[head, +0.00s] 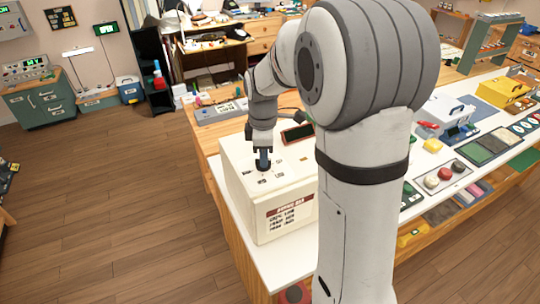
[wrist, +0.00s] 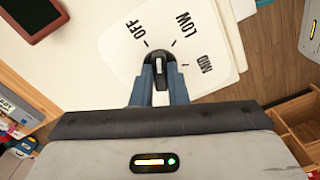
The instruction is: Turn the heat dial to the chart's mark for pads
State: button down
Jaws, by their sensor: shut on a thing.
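The heat dial (wrist: 158,63) is a small dark knob on the white top of a cream box (head: 238,185). My gripper (wrist: 160,82) has its two blue fingers closed around the knob from above. It also shows in the head view (head: 263,158), pointing down at the box top. Labels OFF (wrist: 134,29), LOW (wrist: 182,27) and MID (wrist: 206,65) show around the knob. Any further marks are hidden by my gripper. I cannot tell surely which label the knob points at. The chart (head: 290,216) is on the box front with a red heading; its lines are too small to read surely.
The white bench carries a tray of round pieces (head: 444,178) and a yellow case (head: 503,92) to the right. Wooden floor is open at left.

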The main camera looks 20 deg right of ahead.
jog(key=m, duration=0.2)
jog(key=m+b, duration=0.1)
jog(key=m, duration=0.1)
jog(key=shift+w+a+r+m, duration=0.1)
jog(key=shift+w+a+m, duration=0.05)
jog(key=shift+m, duration=0.25)
jog(key=m, duration=0.3)
jog(key=shift+m+b, duration=0.3)
jog(key=m, duration=0.4)
jog(key=shift+b, duration=0.3)
jog(key=m, duration=0.4)
jog(key=m+b, duration=0.1)
jog(key=m, duration=1)
jog(key=shift+r, duration=0.1)
jog(key=shift+m+b, duration=0.3)
jog(key=shift+m, duration=1.6)
